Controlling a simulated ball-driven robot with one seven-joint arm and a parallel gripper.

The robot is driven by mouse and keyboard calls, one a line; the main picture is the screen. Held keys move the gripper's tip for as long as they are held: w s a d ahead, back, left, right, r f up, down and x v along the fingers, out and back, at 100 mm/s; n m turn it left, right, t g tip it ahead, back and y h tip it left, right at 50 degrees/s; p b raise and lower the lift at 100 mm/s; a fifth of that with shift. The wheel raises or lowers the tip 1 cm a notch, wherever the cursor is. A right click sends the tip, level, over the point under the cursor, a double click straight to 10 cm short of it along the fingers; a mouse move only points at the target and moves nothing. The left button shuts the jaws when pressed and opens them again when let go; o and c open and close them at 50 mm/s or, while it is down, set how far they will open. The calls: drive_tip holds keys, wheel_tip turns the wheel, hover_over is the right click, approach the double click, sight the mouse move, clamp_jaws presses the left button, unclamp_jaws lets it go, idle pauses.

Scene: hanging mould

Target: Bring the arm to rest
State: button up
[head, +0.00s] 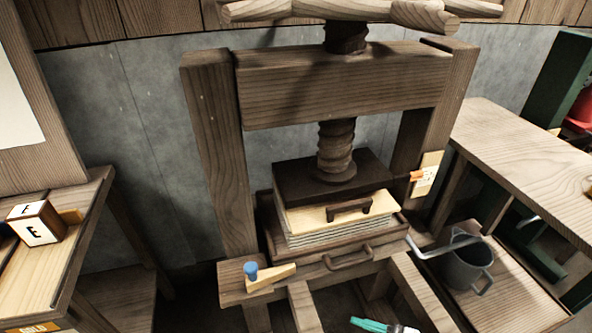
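No part that I can make out as my gripper shows in the head view. A slim teal piece (370,325) with a white and dark end shows at the bottom edge, cut off by the frame. I cannot tell what it belongs to. A wooden screw press (340,85) stands in the middle, its dark platen (330,178) low over a stack with a pale handled board (340,210) on top.
A blue-knobbed wooden wedge (265,275) sits on the press's front left ledge. A grey bucket (467,268) stands on a low shelf at right, beside a wooden bench (530,160). A letter block (38,222) rests on the left table (85,205).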

drive_tip(key=s+d+r+n+g+h+p, duration=0.1)
drive_tip(key=s+d+n+g+h+p, duration=0.2)
drive_tip(key=s+d+n+h, duration=0.4)
drive_tip(key=s+d+r+n+g+h+p, duration=0.1)
drive_tip(key=s+d+n+g+h+p, duration=0.2)
drive_tip(key=s+d+n+h, duration=0.4)
drive_tip(key=s+n, duration=0.5)
drive_tip(key=shift+s+d+r+n, duration=0.2)
drive_tip(key=shift+s+r+n, duration=0.1)
drive_tip(key=shift+s+r, duration=0.1)
idle(1.0)
